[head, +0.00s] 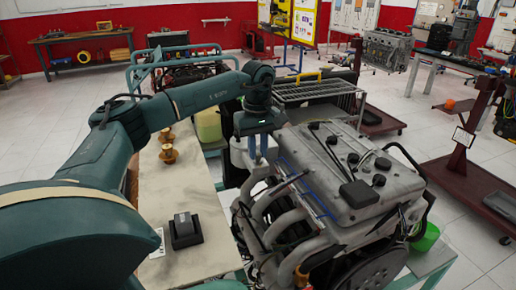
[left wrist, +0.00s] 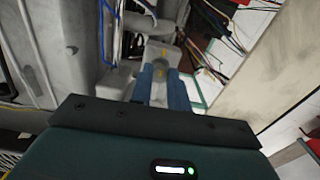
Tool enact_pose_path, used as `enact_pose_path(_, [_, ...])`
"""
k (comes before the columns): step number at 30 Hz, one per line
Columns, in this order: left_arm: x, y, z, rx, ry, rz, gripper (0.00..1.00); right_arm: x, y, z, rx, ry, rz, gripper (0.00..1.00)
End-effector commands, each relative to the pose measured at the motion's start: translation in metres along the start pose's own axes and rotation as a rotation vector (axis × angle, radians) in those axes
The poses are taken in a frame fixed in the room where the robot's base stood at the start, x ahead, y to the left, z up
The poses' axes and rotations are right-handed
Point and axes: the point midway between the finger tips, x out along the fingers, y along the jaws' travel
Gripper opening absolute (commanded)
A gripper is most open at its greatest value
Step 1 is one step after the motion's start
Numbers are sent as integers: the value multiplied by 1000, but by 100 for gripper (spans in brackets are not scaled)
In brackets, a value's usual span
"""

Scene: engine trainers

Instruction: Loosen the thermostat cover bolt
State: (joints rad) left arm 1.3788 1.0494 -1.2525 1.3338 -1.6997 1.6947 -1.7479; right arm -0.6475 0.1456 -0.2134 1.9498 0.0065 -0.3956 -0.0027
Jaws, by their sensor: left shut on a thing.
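The engine (head: 318,172) stands on its trainer frame in the head view, with a pale grey housing (head: 239,157) at its far left corner. My left gripper (head: 257,154) points down at this housing. In the left wrist view, the blue fingers of my left gripper (left wrist: 166,88) are closed in around a small part at the pale housing (left wrist: 162,53). The thermostat cover bolt sits between the fingertips and is hidden by them. My right gripper is in neither view.
A pale-topped bench (head: 190,195) stands left of the engine, with a black box (head: 185,230) and brass fittings (head: 168,153) on it. Hoses and cables (left wrist: 108,30) run close to the fingers. A wire rack (head: 316,92) stands behind the engine.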

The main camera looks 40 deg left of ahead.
Motion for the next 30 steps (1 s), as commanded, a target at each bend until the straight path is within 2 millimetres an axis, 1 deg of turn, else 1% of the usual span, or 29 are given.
enact_pose_path(8, [0,0,0,-170,-1,-1,0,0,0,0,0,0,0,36])
enact_pose_path(30, [0,1,0,-867,-1,0,0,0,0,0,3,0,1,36])
